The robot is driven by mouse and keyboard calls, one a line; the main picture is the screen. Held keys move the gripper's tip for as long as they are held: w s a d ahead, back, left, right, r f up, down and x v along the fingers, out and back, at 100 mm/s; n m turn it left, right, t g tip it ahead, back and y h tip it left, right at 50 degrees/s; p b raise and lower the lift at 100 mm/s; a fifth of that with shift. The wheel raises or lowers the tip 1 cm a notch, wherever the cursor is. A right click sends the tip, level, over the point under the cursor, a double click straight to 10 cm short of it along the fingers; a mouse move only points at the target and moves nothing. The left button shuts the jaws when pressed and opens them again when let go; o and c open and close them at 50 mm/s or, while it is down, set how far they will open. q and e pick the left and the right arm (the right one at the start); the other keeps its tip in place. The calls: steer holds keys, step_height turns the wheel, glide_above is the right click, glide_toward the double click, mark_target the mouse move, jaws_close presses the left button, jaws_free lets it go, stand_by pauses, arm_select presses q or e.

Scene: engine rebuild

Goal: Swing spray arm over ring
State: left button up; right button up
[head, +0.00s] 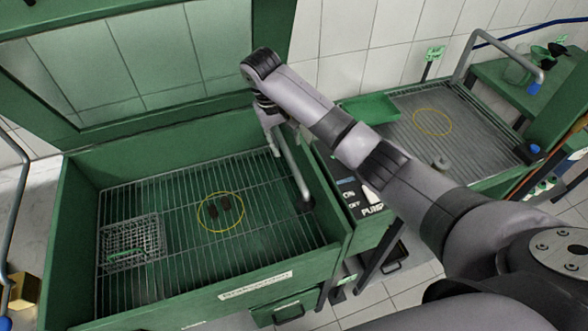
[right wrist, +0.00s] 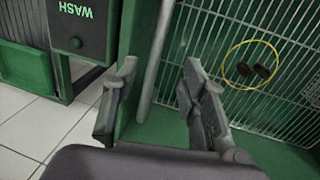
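The spray arm (head: 292,168) is a grey bent pipe at the right side of the open green wash tank (head: 75,225). My right gripper (head: 275,138) is at the upper end of the spray arm. In the right wrist view, its two fingers (right wrist: 160,105) are apart, with the grey pipe (right wrist: 158,50) running between them; contact cannot be told. The ring (right wrist: 251,65) is to the right there. My left gripper is out of view.
A wire basket (head: 132,243) sits on the grid at left. The raised lid (head: 120,65) stands behind the tank. A control panel (head: 362,197) is to the right, beside a second grid (head: 465,140) with another yellow ring (head: 432,121). The grid between ring and spray arm is clear.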

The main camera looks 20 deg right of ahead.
mark_target(295, 169)
steer(key=d+f, duration=0.1)
steer(key=f, duration=0.3)
steer(key=f+p, duration=0.1)
steer(key=f, duration=0.3)
steer(key=d+f, duration=0.1)
steer(key=f, duration=0.3)
steer(key=shift+d+f+p, duration=0.15)
steer(key=shift+d+p, duration=0.15)
steer(key=shift+p, duration=0.05)
steer(key=shift+c, duration=0.5)
jaws_close()
